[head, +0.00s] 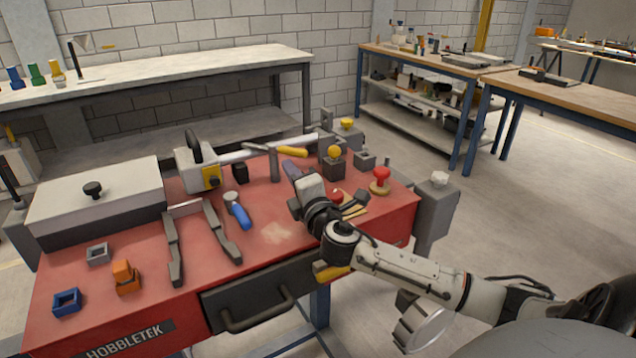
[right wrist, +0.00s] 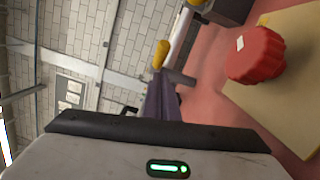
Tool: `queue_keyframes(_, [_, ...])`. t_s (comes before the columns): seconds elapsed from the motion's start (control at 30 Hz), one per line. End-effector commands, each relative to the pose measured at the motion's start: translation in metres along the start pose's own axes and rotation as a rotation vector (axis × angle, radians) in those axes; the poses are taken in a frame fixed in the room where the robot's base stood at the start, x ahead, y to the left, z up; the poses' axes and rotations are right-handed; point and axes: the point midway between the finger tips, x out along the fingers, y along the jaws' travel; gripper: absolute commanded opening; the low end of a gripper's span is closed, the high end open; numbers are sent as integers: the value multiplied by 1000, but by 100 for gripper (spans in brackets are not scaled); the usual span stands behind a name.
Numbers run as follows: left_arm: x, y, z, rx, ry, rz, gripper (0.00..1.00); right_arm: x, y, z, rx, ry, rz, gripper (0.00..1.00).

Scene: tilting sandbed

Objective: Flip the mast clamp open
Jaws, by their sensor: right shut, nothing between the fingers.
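A pale pole (head: 236,155), likely the mast, runs right from a grey block with a yellow plate and black loop (head: 195,170) at the table's back. Beside the pole is a grey post with a yellow-handled lever (head: 291,152), probably the mast clamp; the handle also shows in the right wrist view (right wrist: 160,56). I cannot tell the clamp's exact state. My right gripper (head: 289,167) is shut and empty, its dark purple fingers (right wrist: 160,98) pointing toward the yellow handle from the near side. Contact cannot be made out. My left gripper is not in view.
A red knob (right wrist: 255,54) on a yellowish plate lies close to my right gripper. A red mushroom button (head: 381,174) and a yellow ball knob (head: 334,152) stand nearby. A blue-handled tool (head: 238,212) and a lidded box (head: 95,195) are left on the red table (head: 275,248).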

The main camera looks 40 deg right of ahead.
Motion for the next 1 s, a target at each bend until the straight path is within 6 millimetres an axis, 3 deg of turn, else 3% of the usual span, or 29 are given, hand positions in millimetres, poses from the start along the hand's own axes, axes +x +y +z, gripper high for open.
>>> queue_keyframes(0.07, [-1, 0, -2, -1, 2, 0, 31, -11, 0, -18, 8, 8, -2, 0])
queue_keyframes(0.5, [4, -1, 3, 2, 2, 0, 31, -79, -11, 25, -2, 6, -3, 0])
queue_keyframes(0.7, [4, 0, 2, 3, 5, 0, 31, -92, -11, 34, 0, 5, -1, 0])
queue_keyframes(1.0, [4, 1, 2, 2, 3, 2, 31, -95, -10, 36, 0, 4, 1, 0])
